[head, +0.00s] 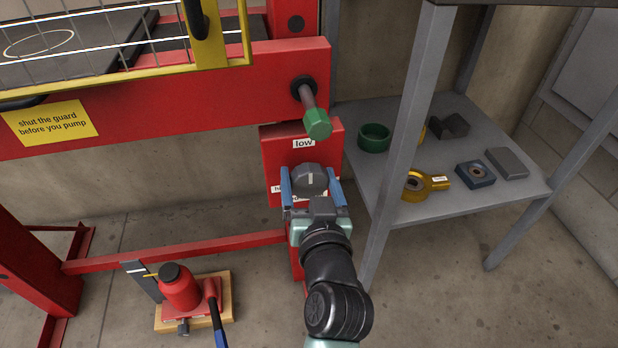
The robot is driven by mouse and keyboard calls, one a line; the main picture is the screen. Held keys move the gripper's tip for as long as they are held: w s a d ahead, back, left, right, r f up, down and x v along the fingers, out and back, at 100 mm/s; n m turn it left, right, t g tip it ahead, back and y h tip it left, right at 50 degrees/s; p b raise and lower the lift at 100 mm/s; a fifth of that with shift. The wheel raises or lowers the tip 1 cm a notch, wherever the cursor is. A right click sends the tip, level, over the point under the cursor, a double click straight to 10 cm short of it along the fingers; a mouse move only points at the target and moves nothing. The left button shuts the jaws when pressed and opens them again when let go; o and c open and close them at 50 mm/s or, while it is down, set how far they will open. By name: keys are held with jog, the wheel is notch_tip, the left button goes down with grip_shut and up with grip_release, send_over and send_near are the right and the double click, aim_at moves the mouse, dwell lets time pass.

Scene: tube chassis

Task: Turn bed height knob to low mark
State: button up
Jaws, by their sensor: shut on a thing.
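The bed height knob (308,176) is a dark grey round knob on a red plate (271,154) of the red frame. A white pointer line on it stands nearly upright, toward the low mark (303,143), a white label above the knob. My gripper (312,188) comes from below, with one blue finger on each side of the knob, and is shut on it. Another white label (277,189) beside the left finger is mostly hidden.
A green-ended rod (317,123) sticks out above the plate. A grey shelf (450,208) with several parts stands close on the right, its leg (402,150) near my gripper. A yellow-framed guard (150,76) is at upper left.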

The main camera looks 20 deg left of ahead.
jog(key=o, duration=1.2)
jog(key=shift+d, duration=0.1)
jog(key=shift+s, duration=0.1)
jog(key=p+v, duration=0.3)
jog(key=v, duration=0.9)
jog(key=shift+s+d, duration=0.2)
jog(key=shift+s, duration=0.15)
